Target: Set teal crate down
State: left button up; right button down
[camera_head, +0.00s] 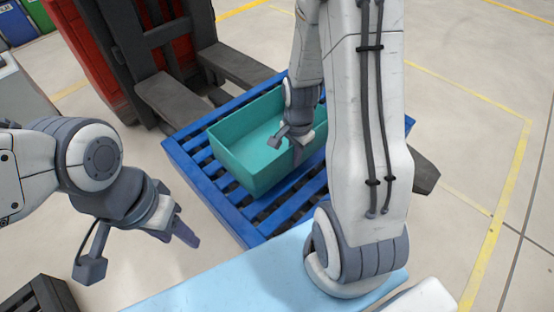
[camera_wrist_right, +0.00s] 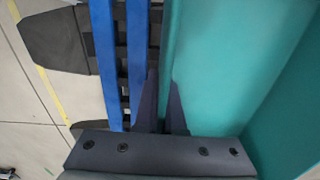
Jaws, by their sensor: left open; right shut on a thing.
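The teal crate (camera_head: 236,165) is an open, empty box, upright over the blue slatted pallet (camera_head: 187,172) in the head view. It looks level; whether its base touches the slats is hard to tell. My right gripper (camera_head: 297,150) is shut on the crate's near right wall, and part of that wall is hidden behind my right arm. In the right wrist view the crate (camera_wrist_right: 225,70) fills the right side, with its wall between the two fingers (camera_wrist_right: 164,110). Blue slats (camera_wrist_right: 104,60) show beside it. My left gripper (camera_head: 186,232) is open and empty, left of the pallet.
The pallet sits at a dark forklift (camera_head: 170,35) with broad fork arms. A dark crate (camera_head: 40,298) is at the lower left. The floor to the right, with yellow lines, is clear.

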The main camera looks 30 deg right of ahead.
aim_at(269, 159)
jog(key=w+a+f+b, duration=0.1)
jog(key=w+a+f, duration=0.3)
jog(key=w+a, duration=0.1)
jog(key=shift+w+f+b, duration=0.2)
jog(key=shift+w+b, duration=0.15)
jog(key=shift+b, duration=0.05)
jog(key=shift+f+b, duration=0.8)
jog(key=shift+f, duration=1.05)
jog(key=shift+f, duration=0.15)
jog(key=c, duration=1)
grip_release()
jog(key=shift+s, duration=0.1)
